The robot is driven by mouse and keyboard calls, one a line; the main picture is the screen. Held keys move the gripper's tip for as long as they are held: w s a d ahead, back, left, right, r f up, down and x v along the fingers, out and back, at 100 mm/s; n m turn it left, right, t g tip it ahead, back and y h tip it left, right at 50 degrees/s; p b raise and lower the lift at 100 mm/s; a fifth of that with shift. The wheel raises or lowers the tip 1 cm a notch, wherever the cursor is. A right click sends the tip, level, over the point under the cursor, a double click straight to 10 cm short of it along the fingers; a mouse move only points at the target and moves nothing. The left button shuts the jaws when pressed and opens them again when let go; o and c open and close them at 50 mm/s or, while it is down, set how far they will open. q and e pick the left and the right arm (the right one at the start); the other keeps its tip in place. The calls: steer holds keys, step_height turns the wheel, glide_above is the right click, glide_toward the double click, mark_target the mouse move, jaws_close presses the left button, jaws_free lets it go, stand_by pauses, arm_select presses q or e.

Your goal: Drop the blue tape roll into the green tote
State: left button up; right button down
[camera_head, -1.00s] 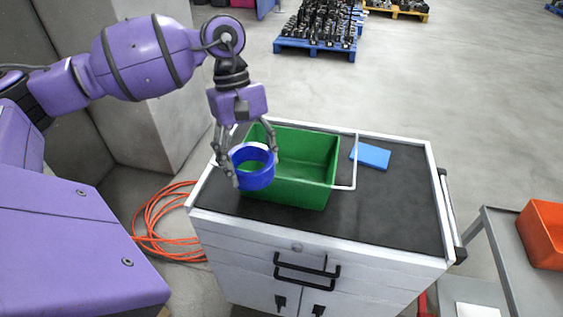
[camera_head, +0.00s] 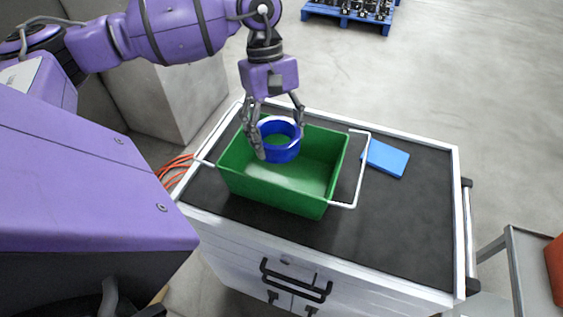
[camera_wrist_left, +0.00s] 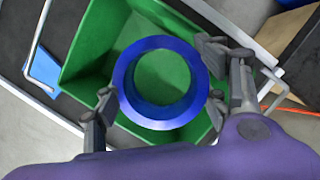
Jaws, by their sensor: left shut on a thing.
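The blue tape roll (camera_head: 281,151) is held between the fingers of my left gripper (camera_head: 277,138), which is shut on it. The roll is over the back left part of the green tote (camera_head: 270,205). In the left wrist view the roll (camera_wrist_left: 128,92) lies between the two fingers (camera_wrist_left: 160,95), with the green tote floor (camera_wrist_left: 165,75) showing through its hole. From the head view I cannot tell how far the roll is above the tote floor. The tote stands on the cart's dark top with white wire handles out at both sides. My right gripper is not in view.
A blue flat block (camera_head: 386,158) lies on the cart top (camera_head: 400,220) to the right of the tote. The cart's right part is otherwise clear. An orange cable (camera_head: 175,168) lies on the floor at left. A grey trolley (camera_head: 535,265) with an orange bin stands at right.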

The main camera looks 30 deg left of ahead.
arm_select(q)
step_height(320, 180, down, 3)
steer(key=shift+w+f+b, duration=0.15)
steer(key=shift+f+b, duration=0.05)
steer(key=shift+b, duration=0.15)
steer(key=o, duration=1.3)
steer(key=v, duration=1.2)
steer(key=shift+r, duration=0.1)
